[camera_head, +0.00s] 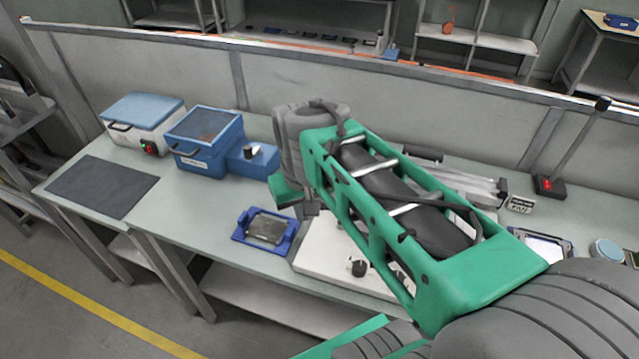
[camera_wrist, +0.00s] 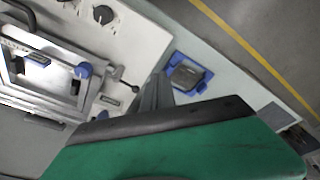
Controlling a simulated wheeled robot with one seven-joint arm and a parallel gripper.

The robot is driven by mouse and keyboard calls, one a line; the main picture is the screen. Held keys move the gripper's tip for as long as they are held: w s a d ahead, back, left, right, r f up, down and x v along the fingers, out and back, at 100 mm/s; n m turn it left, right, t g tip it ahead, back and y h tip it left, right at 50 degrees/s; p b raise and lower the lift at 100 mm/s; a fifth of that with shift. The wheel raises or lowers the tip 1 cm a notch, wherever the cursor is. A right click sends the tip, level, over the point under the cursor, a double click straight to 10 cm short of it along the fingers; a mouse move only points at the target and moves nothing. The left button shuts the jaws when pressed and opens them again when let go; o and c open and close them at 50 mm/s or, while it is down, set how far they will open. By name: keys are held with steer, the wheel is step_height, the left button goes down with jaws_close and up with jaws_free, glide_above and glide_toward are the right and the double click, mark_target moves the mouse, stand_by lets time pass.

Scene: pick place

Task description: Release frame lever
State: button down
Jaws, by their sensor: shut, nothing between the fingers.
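A white machine (camera_head: 325,245) stands on the bench, mostly hidden behind my arm in the head view. In the wrist view it carries a metal frame (camera_wrist: 60,52) with blue knobs (camera_wrist: 83,70). A thin lever with a dark ball tip (camera_wrist: 133,89) sticks out beside the frame; I cannot tell for sure that it is the frame lever. My gripper (camera_wrist: 155,92) is shut and empty, just right of that ball tip in the picture; whether they touch is unclear. In the head view my gripper (camera_head: 311,208) shows near the machine's left side.
A blue fixture holding a dark plate (camera_head: 265,228) lies left of the machine. Blue box (camera_head: 205,145), white box with blue lid (camera_head: 142,120) and dark mat (camera_head: 103,187) are farther left. A red-switch post (camera_head: 550,185) and a tablet-like device (camera_head: 540,247) are at right. Bench between mat and fixture is clear.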

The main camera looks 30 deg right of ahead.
steer(key=w+d+r+m+g+p, duration=0.1)
steer(key=w+d+g+p, duration=0.1)
steer(key=w+d, duration=0.3)
steer(key=w+d+r+m+g+y+p, duration=0.1)
steer(key=w+d+g+p, duration=0.2)
steer(key=w, duration=0.9)
steer(key=shift+w+d+r+g+p, duration=0.15)
steer(key=shift+d+r+g+p, duration=0.2)
steer(key=shift+d+p, duration=0.75)
steer(key=s+f+b, duration=0.2)
steer(key=f, duration=0.1)
steer(key=s+a+f+b, duration=0.1)
steer(key=s+f+b, duration=0.1)
steer(key=f+b, duration=0.1)
steer(key=s+f+b, duration=0.2)
steer(key=f, duration=0.1)
steer(key=shift+s+a+f, duration=0.2)
steer(key=shift+s+f, duration=0.05)
steer(key=shift+f, duration=0.15)
steer(key=shift+s+f, duration=0.15)
steer(key=shift+f, duration=0.05)
steer(key=shift+a+r, duration=0.1)
steer(key=shift+a, duration=0.15)
